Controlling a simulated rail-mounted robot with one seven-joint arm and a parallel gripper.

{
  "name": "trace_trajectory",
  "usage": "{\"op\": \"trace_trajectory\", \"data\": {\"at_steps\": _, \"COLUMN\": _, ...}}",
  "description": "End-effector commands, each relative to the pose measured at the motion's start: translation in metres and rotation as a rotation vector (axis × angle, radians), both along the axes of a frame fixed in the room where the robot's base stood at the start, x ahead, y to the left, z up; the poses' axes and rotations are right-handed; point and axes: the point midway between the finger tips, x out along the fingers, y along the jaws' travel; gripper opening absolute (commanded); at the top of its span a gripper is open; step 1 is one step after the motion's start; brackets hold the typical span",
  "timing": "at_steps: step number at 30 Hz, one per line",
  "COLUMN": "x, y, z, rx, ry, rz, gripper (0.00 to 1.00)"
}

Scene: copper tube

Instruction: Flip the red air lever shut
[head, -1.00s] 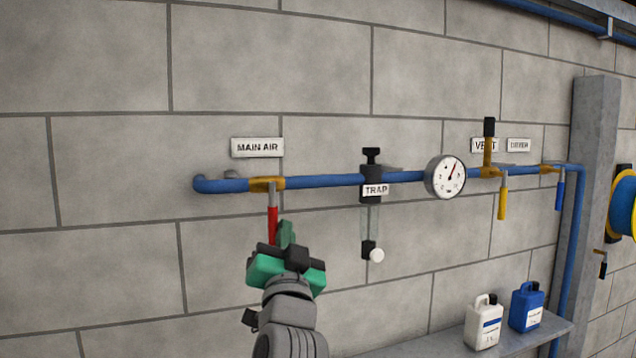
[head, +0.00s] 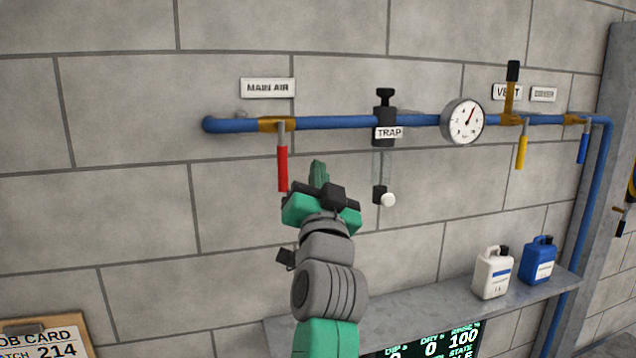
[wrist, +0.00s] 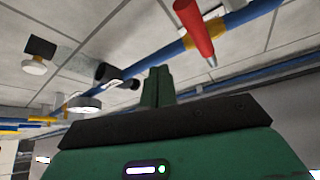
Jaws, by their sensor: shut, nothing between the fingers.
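The red lever (head: 282,168) hangs straight down from a brass valve (head: 281,125) on the blue pipe (head: 340,122), under the MAIN AIR sign (head: 268,88). My gripper (head: 319,172) is shut and empty, to the right of the lever's lower end and apart from it in the head view. In the wrist view the shut green fingers (wrist: 158,87) point up toward the pipe. The red lever (wrist: 194,28) shows there to the upper right of the fingertips, with a gap between them.
The trap (head: 384,125) with its clear bowl hangs just right of my gripper. A gauge (head: 462,121) and a yellow lever (head: 521,152) are farther right. A shelf (head: 420,302) holds a white jug (head: 492,272) and a blue jug (head: 538,260). Wall left of the lever is clear.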

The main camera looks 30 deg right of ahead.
Motion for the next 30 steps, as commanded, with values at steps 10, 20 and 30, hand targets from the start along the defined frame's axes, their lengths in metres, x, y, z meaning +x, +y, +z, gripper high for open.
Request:
{"op": "trace_trajectory", "data": {"at_steps": 10, "x": -0.055, "y": 0.055, "z": -0.001, "rx": -0.001, "ry": -0.006, "rz": 0.003, "gripper": 0.0}}
{"op": "trace_trajectory", "data": {"at_steps": 20, "x": -0.067, "y": 0.064, "z": 0.001, "rx": 0.0, "ry": -0.003, "rz": 0.0, "gripper": 0.0}}
{"op": "trace_trajectory", "data": {"at_steps": 30, "x": -0.067, "y": 0.064, "z": 0.002, "rx": -0.001, "ry": -0.004, "rz": 0.0, "gripper": 0.0}}
